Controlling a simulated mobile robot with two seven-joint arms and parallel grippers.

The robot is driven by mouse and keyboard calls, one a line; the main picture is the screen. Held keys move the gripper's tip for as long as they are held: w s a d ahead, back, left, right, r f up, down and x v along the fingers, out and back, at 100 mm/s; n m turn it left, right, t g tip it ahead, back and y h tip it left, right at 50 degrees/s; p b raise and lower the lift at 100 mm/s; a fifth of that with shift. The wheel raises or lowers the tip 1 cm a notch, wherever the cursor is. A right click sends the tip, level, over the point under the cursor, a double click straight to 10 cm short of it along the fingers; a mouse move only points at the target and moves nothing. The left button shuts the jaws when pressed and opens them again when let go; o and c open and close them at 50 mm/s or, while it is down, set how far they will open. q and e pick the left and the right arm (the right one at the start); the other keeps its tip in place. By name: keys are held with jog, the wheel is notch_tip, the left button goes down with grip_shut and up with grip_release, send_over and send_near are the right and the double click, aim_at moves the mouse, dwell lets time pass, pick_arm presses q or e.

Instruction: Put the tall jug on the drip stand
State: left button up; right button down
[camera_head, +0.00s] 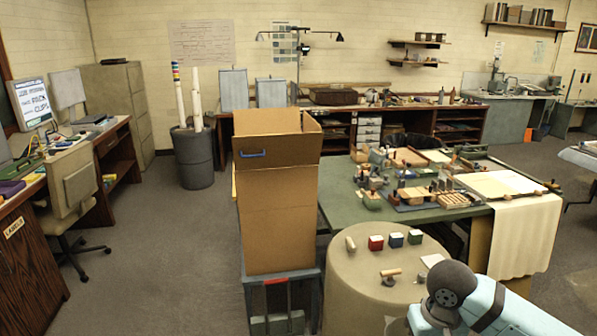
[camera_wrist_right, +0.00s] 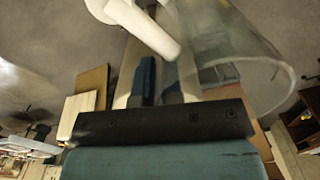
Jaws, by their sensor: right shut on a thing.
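In the right wrist view my right gripper (camera_wrist_right: 160,55) is shut on a pale handle-like piece (camera_wrist_right: 145,27) that crosses its fingertips. A large clear vessel (camera_wrist_right: 240,50), apparently the tall jug, lies just beyond the fingers at the upper right. Its round rim faces the right, and much of its body is cut off by the frame. I cannot tell how the pale piece joins it. The head view shows part of my right arm at the bottom right, but not its gripper or the jug. My left gripper is out of view. I cannot make out a drip stand.
A tall open cardboard box (camera_head: 277,190) stands on a cart at centre. A round table (camera_head: 355,300) holds several small blocks. Behind it is a green table (camera_head: 340,205) crowded with trays and tools. A dark bin (camera_head: 195,155) stands at the back; the floor left of the box is clear.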

jog(key=r+p, duration=0.1)
jog(key=s+r+p, duration=0.1)
jog(key=r, duration=0.1)
jog(key=shift+s+r, duration=0.1)
jog(key=shift+r, duration=0.2)
dwell(0.7)
